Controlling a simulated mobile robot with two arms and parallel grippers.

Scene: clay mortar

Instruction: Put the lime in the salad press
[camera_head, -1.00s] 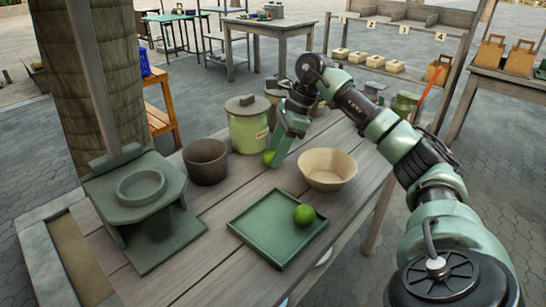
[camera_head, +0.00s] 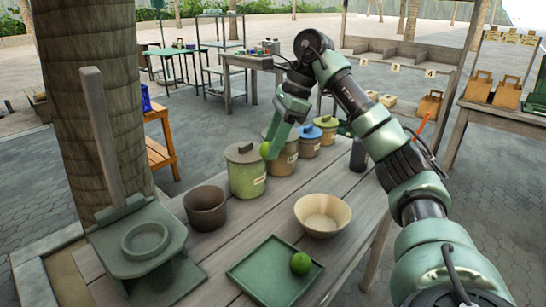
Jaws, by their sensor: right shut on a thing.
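A second lime (camera_head: 301,263) sits on the green square tray (camera_head: 254,276) at the front. The salad press (camera_head: 165,238), a dark green stand with a round raised ring on top, is at the left end of the table. Its long lever (camera_head: 98,140) stands up behind it. My left gripper is not in view.
A brown pot (camera_head: 206,210) stands between the press and a green lidded canister (camera_head: 245,178). More lidded canisters, including a brown one (camera_head: 284,158), line the back. A cream bowl (camera_head: 322,214) is behind the tray. A thick trunk (camera_head: 95,90) rises behind the press.

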